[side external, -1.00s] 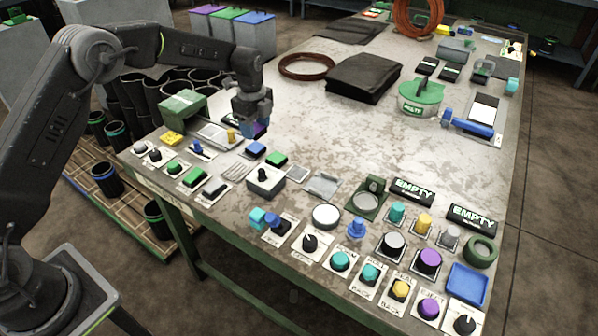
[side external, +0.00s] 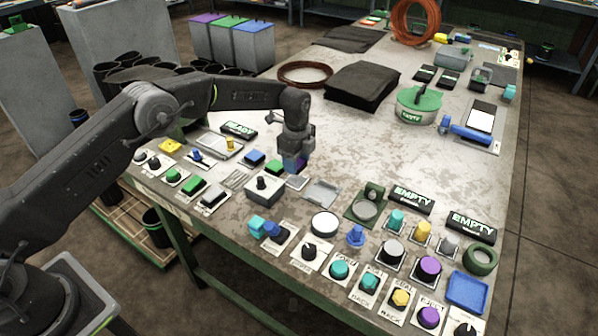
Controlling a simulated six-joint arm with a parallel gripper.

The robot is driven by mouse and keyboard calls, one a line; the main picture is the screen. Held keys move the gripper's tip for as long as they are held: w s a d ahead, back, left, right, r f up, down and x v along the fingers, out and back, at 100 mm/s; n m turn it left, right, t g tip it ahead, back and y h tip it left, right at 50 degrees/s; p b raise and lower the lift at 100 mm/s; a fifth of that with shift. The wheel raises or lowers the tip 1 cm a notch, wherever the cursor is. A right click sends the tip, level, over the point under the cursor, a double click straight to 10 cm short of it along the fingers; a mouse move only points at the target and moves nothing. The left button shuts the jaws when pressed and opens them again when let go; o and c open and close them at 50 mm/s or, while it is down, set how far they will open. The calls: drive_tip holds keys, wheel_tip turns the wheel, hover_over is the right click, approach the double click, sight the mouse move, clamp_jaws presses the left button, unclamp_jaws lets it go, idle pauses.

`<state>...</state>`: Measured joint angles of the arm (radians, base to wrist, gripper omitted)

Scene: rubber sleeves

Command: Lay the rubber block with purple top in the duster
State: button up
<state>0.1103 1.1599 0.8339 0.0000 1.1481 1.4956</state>
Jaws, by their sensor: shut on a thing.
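My gripper (side external: 295,154) is shut on the rubber block with purple top (side external: 294,164). It holds the block above the table, just behind a small light-grey plate. Only a small purple and blue part of the block shows between the fingers. I cannot tell for sure which thing is the duster.
A shallow grey tray (side external: 321,193) lies just right of the gripper. Buttons and knobs crowd the front edge. EMPTY signs (side external: 412,198) stand at the right, a READY sign (side external: 240,130) at the left. A black folded sheet (side external: 362,86) lies behind. The table's middle right is clear.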

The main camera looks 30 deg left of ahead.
sight(299, 180)
drive_tip(key=shift+w+d+f, duration=0.1)
drive_tip(key=shift+d+f, duration=0.25)
drive_tip(key=shift+f, duration=1.6)
drive_tip(key=shift+f, duration=0.15)
drive_tip(key=shift+f, duration=0.1)
drive_tip(key=o, duration=0.9)
